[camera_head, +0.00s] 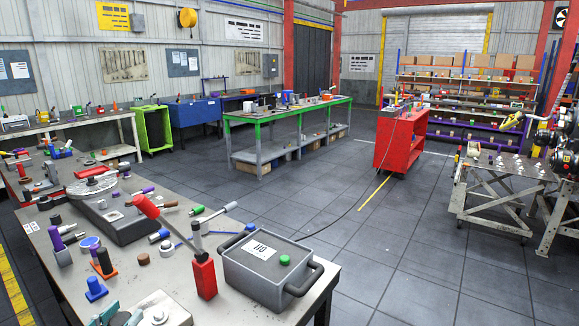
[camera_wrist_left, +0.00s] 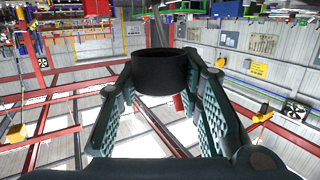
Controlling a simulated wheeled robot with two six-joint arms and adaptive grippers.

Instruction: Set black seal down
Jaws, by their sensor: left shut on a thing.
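The black seal (camera_wrist_left: 160,72) is a short dark ring, held between the teal ridged fingers of my left gripper (camera_wrist_left: 160,100) in the left wrist view. The fingers press on it from both sides. In the head view my left gripper (camera_head: 120,316) shows only at the bottom edge, with its teal pads around a dark round piece (camera_head: 120,319), which is the seal. It is over or near the front of the grey workbench (camera_head: 205,318); the height above it cannot be told. My right gripper is not in view.
A grey lidded box (camera_head: 268,268) with a green knob fills the bench's right end. Bare bench shows between several small parts.

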